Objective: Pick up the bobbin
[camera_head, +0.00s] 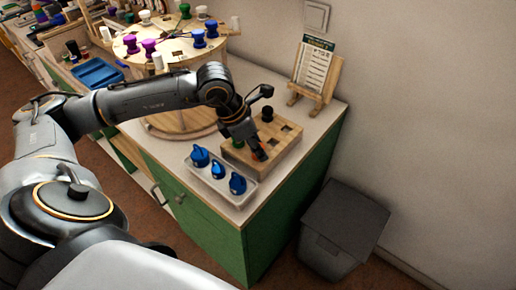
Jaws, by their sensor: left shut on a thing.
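My left gripper (256,148) reaches down over the front part of a wooden block with square holes (285,141) on the white-topped green cabinet. It is shut on a bobbin that is mostly hidden by the fingers; a small orange-red patch shows at the fingertips. I cannot tell whether the bobbin is still touching the block. My right gripper is not in view.
A white tray (215,184) with three blue pieces (218,170) lies along the block's front left. A round board (180,53) with several coloured spools stands behind my arm. A card on a wooden stand (313,71) is near the wall. A grey bin (340,230) stands right of the cabinet.

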